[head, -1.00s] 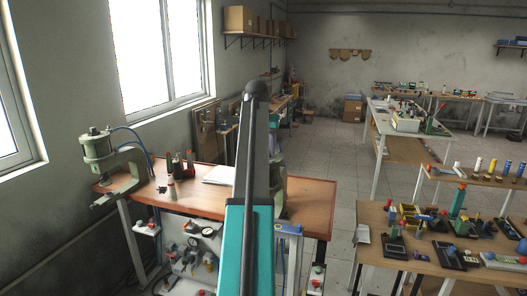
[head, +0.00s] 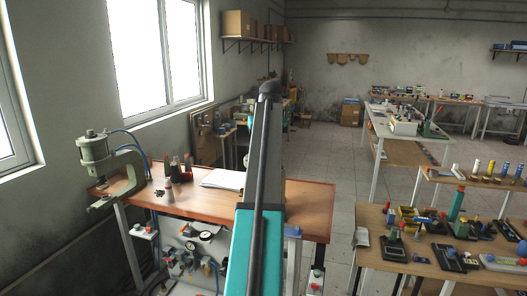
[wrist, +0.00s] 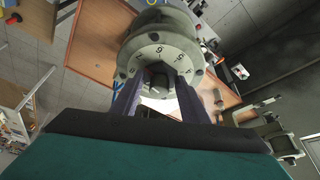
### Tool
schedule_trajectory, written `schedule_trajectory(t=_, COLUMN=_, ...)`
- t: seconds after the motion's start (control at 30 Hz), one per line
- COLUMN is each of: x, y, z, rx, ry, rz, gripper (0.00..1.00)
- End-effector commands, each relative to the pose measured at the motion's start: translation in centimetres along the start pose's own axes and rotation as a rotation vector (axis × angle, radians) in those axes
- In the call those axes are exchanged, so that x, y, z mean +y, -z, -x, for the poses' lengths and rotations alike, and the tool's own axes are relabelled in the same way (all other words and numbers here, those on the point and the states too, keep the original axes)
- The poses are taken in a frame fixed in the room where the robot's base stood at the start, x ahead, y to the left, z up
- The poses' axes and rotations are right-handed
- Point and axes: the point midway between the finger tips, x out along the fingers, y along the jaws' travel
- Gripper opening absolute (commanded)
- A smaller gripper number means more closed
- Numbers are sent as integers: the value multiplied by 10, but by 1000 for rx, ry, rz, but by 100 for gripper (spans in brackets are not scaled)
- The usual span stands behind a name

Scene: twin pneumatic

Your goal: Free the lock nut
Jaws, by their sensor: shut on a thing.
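In the wrist view, a grey-green press head with a pale numbered dial ring (wrist: 147,52) fills the upper middle. A dark nut-like part (wrist: 157,84) sits at the centre of the dial, partly hidden between the fingers; I take it to be the lock nut. My gripper (wrist: 156,90) has one finger on each side of this part and is shut on it. The fingers point straight at the dial. In the head view my arm stands upright in the middle and hides the gripper, the nut and the press being worked on.
A second green press (head: 108,165) with a blue hose stands at the left end of the wooden bench (head: 310,200). Small bottles and white paper (head: 222,179) lie on the bench. Gauges and valves (head: 205,236) hang below its front. A cluttered table (head: 430,255) stands at right.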

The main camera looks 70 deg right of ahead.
Motion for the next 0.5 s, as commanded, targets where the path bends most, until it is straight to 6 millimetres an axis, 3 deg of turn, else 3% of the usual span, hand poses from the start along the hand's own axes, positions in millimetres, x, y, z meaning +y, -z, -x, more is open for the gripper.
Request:
schedule_trajectory(t=0.23, x=0, y=-1, z=0, rx=-3, ry=0, rz=4, gripper=18)
schedule_trajectory(t=0.27, x=0, y=-1, z=0, rx=-3, ry=0, rz=4, gripper=46)
schedule_trajectory(t=0.3, x=0, y=-1, z=0, rx=-3, ry=0, rz=4, gripper=52)
schedule_trajectory(t=0.37, x=0, y=-1, z=0, rx=-2, ry=0, rz=3, gripper=59)
schedule_trajectory(t=0.5, x=0, y=0, z=0, rx=-1, ry=0, rz=2, gripper=59)
